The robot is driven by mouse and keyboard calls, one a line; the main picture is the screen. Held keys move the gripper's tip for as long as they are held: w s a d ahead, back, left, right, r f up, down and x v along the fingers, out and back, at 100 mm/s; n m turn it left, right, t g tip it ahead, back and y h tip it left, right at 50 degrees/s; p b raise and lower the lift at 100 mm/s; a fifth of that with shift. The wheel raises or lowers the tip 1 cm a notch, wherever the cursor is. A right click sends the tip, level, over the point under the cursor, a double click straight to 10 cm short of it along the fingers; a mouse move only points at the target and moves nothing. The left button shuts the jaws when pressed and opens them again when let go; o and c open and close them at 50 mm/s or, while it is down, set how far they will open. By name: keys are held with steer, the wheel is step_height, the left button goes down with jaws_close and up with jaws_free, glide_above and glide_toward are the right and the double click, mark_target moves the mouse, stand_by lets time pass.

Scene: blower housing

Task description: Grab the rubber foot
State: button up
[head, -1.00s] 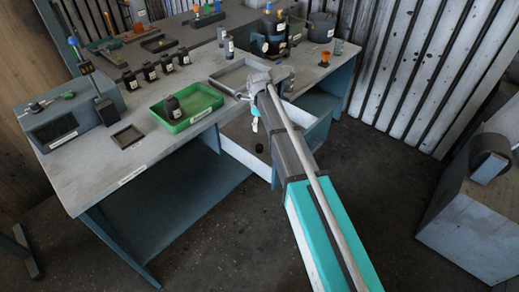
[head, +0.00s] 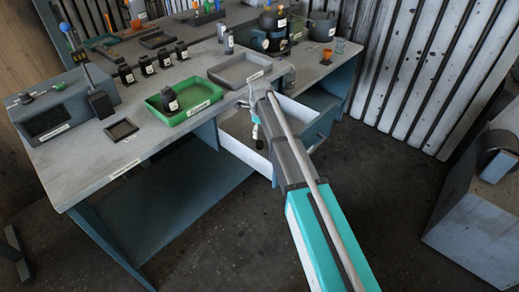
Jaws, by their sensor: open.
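The rubber foot (head: 260,144) looks like a small black piece inside the open white-walled drawer (head: 240,153) under the bench. It is tiny here and partly hidden by my gripper. My gripper (head: 257,132) points down into the drawer, just above or beside the foot. Its jaws are open. I cannot tell whether they touch the foot or stand around it.
The bench top (head: 90,155) holds a green tray (head: 205,106) with a black bottle, a grey tray (head: 238,69) above the drawer, and several black bottles. The drawer walls and bench edge are close around my gripper. A grey cabinet (head: 470,215) stands at right.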

mark_target(260, 142)
steer(key=shift+f+b, duration=0.55)
steer(key=shift+f, duration=0.25)
steer(key=shift+f+b, duration=2.75)
steer(key=c, duration=1)
steer(key=shift+r, duration=0.25)
steer(key=shift+c, duration=0.2)
